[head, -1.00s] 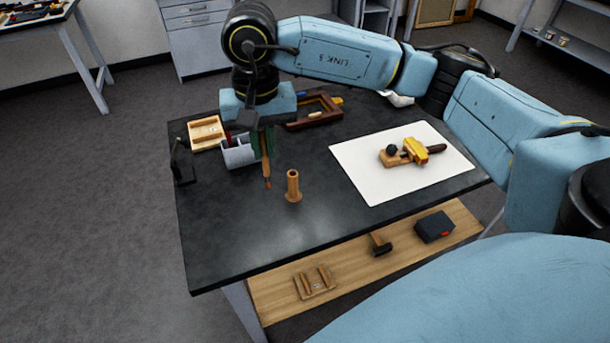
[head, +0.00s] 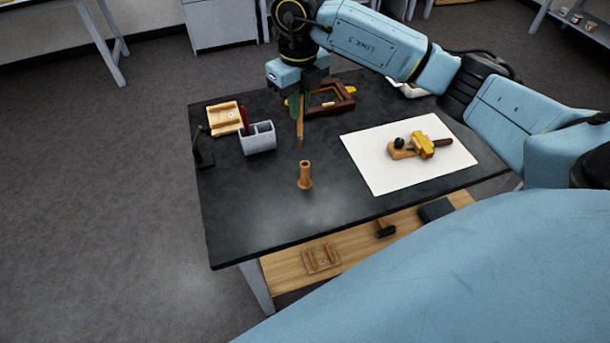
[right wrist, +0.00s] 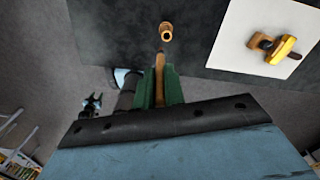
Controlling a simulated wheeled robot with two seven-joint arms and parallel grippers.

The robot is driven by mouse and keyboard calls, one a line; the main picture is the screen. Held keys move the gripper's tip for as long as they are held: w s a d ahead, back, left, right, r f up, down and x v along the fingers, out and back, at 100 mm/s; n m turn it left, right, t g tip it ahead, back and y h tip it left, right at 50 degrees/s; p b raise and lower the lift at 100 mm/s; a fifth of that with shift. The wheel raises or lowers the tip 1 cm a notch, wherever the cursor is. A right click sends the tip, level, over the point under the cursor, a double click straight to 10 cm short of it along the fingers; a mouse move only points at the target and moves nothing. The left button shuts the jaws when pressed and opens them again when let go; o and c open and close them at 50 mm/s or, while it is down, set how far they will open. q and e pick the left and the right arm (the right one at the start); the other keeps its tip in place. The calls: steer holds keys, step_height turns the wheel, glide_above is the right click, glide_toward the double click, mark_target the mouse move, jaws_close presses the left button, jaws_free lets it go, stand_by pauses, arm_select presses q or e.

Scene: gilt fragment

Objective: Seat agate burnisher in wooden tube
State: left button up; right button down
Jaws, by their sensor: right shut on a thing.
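The wooden tube (head: 305,176) stands upright on the black table, with its open top showing in the right wrist view (right wrist: 166,32). My right gripper (head: 298,106) is shut on the agate burnisher (head: 300,132), a slim brown wooden stick that hangs tip down. In the right wrist view the burnisher (right wrist: 160,65) sits between the green fingers. Its lower end is above the table, behind the tube in the head view and apart from it.
A grey two-part holder (head: 258,138) with a red item stands left of the burnisher. A wooden tray (head: 224,118) and a black stand (head: 202,150) are at the left edge. A brown frame (head: 330,101) lies behind. A white sheet (head: 375,178) with wooden and yellow tools lies right.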

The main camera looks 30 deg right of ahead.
step_height(320, 180, down, 10)
steer(key=d+m+p, duration=0.1)
steer(key=m+p, duration=0.1)
steer(key=m, duration=0.3)
steer(key=shift+w+d+r+m, duration=0.15)
steer(key=shift+d+m, duration=0.15)
steer(key=c, duration=1.5)
jaws_free()
step_height(320, 180, up, 12)
steer(key=shift+r+b, duration=0.1)
steer(key=shift+b, duration=0.65)
